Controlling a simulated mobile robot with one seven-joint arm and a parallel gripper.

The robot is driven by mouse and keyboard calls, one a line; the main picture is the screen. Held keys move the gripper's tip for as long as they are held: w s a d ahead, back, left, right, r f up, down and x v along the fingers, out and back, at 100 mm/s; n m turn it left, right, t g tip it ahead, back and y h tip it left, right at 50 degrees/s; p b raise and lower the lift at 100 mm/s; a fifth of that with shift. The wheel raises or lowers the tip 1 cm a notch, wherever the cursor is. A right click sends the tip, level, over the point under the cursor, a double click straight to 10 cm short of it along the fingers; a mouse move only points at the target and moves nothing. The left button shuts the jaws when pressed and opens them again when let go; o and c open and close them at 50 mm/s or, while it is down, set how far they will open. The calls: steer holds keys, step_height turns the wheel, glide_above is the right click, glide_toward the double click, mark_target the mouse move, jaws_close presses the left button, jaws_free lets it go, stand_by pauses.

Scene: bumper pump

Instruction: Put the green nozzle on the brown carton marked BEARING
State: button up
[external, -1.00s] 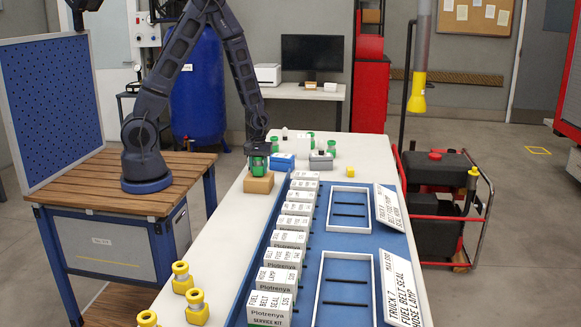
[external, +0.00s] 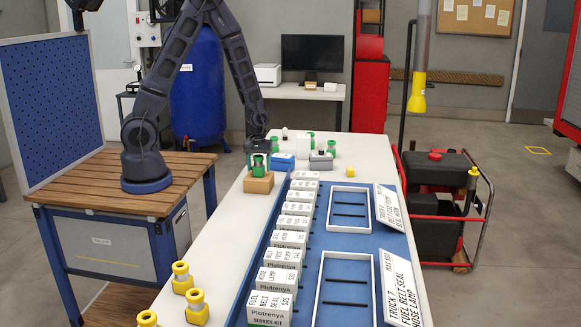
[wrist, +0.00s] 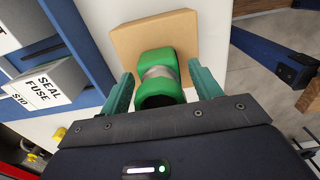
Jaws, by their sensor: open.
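The green nozzle (external: 258,170), with a grey band around its middle, stands on the brown carton (external: 258,184) near the left edge of the white bench. In the wrist view the nozzle (wrist: 158,72) rests on the carton's top face (wrist: 190,28), between the two teal fingers of my gripper (wrist: 166,84). My gripper (external: 258,155) is open just above and around the nozzle's upper part, with a gap showing at the fingers. No marking on the carton is readable in these views.
A blue box (external: 283,161) and a grey item (external: 321,161) stand just behind the carton. A row of white labelled boxes (external: 290,222) runs along the blue rack to its right. Several yellow fittings (external: 182,277) stand at the bench's front left.

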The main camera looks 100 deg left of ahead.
step_height(320, 180, up, 11)
steer(key=shift+f, duration=0.1)
steer(key=shift+d+r, duration=0.1)
steer(key=shift+r, duration=0.15)
steer(key=s+d+r+m+t, duration=0.25)
steer(key=d+r+m, duration=0.65)
steer(key=d+r, duration=0.65)
steer(key=s+d+r+m+t, duration=0.2)
steer(key=s+d+r+m, duration=0.5)
steer(key=s, duration=0.5)
step_height(320, 180, up, 3)
steer(key=shift+s+d+r+m, duration=0.2)
steer(key=shift+s+d+m, duration=0.15)
steer(key=shift+m, duration=0.65)
